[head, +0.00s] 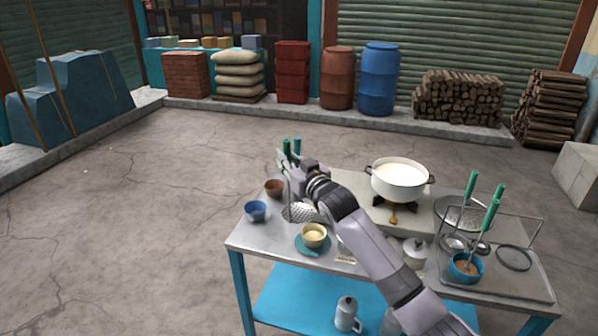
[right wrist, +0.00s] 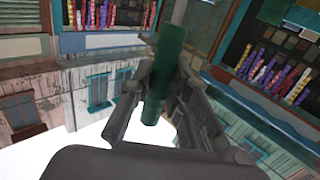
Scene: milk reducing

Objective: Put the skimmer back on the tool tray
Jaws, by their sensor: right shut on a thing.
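My right gripper (head: 288,160) is shut on the green handle of the skimmer, above the far left part of the metal cart top. The skimmer's grey perforated head (head: 299,212) hangs below the gripper, above or near the cart top; I cannot tell whether it touches. In the right wrist view the green skimmer handle (right wrist: 166,65) stands between the fingers (right wrist: 155,100). The tool tray (head: 525,284) is at the right end of the cart, with a wire rack and green-handled tools (head: 491,214). My left gripper is out of view.
A white pot (head: 399,181) of milk stands on a burner at the back. A blue bowl (head: 256,211), a brown bowl (head: 274,188) and a cup (head: 314,235) on a teal saucer are near the skimmer. My right arm crosses the cart.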

